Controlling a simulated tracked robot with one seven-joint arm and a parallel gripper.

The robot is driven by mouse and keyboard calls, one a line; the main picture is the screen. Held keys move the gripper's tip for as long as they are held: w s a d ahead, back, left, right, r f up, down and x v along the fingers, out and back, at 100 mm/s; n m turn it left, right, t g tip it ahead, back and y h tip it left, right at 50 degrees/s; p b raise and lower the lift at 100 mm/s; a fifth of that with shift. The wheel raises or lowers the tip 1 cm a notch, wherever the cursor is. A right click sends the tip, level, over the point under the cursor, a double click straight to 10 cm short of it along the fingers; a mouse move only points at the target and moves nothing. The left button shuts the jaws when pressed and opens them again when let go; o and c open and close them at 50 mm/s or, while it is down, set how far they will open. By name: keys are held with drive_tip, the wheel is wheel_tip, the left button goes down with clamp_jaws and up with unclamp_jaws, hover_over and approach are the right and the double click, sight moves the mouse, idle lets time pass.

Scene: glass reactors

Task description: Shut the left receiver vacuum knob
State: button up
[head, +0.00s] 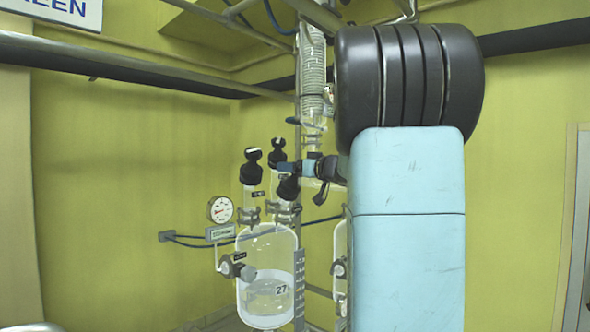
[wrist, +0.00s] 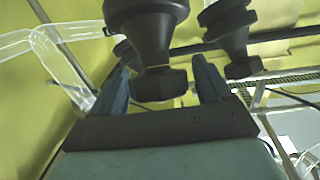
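A glass receiver (head: 262,245), marked 27 and partly filled with clear liquid, hangs left of my arm in the head view. Black knobs stand above it: a left one (head: 250,168), one behind it (head: 278,155) and a lower one (head: 288,188). No readable label shows which is the vacuum knob. My gripper (head: 284,168) reaches in among these knobs from the right. In the wrist view my gripper's (wrist: 161,68) two blue fingers are apart, with a black knob (wrist: 158,84) between them. A gap shows on its right; contact on its left is unclear.
A round gauge (head: 220,210) is left of the receiver. A second glass vessel (head: 340,265) is partly hidden behind my arm. Another black knob (wrist: 236,45) stands close right of my fingers. Glass tubing (wrist: 75,65) is at left.

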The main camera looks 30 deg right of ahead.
drive_tip(key=c, duration=0.9)
drive_tip(key=shift+a+m+h, duration=0.1)
drive_tip(key=shift+m+h, duration=0.2)
drive_tip(key=m+h, duration=0.4)
drive_tip(key=h, duration=0.1)
drive_tip(key=shift+m, duration=0.3)
drive_tip(key=shift+d+f+m+g+h, duration=0.1)
drive_tip(key=shift+d+m+g+h, duration=0.2)
drive_tip(key=shift+m+h, duration=0.5)
drive_tip(key=shift+d+r+m+g+h, duration=0.1)
drive_tip(key=shift+m+g+h, duration=0.25)
drive_tip(key=shift+m+h, duration=0.5)
drive_tip(key=shift+d+f+m+g+h, duration=0.1)
drive_tip(key=shift+d+m+g+h, duration=0.2)
drive_tip(key=shift+m+h, duration=0.5)
drive_tip(key=shift+s+m+g+h, duration=0.1)
drive_tip(key=shift+m+g+h, duration=0.25)
drive_tip(key=shift+m, duration=0.4)
drive_tip(key=shift+a+f+m+g+h, duration=0.1)
drive_tip(key=shift+m+g+h, duration=0.8)
drive_tip(key=shift+m, duration=0.5)
drive_tip(key=shift+m+g+h, duration=0.7)
drive_tip(key=shift+m+g, duration=0.7)
drive_tip(key=shift+g, duration=0.1)
